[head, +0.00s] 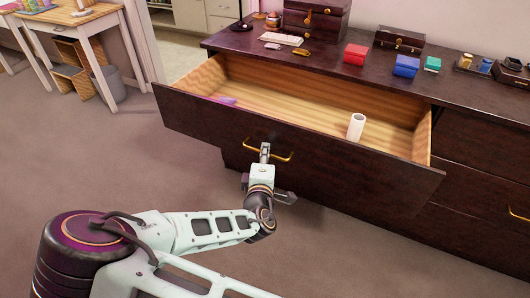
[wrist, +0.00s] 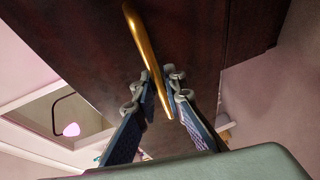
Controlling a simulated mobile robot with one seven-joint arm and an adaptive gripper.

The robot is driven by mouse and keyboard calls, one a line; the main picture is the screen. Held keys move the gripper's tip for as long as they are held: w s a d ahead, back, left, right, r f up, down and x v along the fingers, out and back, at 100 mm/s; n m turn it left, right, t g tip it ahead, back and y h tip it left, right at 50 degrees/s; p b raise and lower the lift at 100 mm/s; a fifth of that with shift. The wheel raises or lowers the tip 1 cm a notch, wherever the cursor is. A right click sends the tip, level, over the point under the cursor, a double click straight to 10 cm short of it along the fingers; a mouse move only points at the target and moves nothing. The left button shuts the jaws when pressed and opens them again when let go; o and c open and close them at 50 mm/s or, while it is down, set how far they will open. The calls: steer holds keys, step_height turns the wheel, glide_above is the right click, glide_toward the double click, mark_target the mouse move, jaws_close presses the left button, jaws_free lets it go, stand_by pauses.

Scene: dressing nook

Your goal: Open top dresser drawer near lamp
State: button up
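The top drawer (head: 290,140) of the dark wood dresser (head: 330,58) is pulled far out, its pale wooden inside showing. A white cylinder (head: 356,126) stands in it and a small purple item (head: 227,100) lies at its left. The brass handle (head: 283,157) is on the drawer front. My gripper (head: 265,150) is at this handle. In the wrist view my gripper (wrist: 160,82) has its fingers close on either side of the handle (wrist: 139,40) and looks shut on it. A dark lamp (head: 240,25) stands at the dresser top's left end, its upper part cut off.
On the dresser top are wooden boxes (head: 316,18), a red box (head: 355,54), a blue box (head: 406,66) and several small items. Other drawers (head: 480,147) at the right are shut. A white table (head: 75,22) stands at the back left. The carpet (head: 150,160) before the dresser is clear.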

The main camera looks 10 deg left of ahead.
steer(key=s+r, duration=0.1)
steer(key=s, duration=0.6)
steer(key=shift+s+d+r, duration=0.2)
stand_by(0.5)
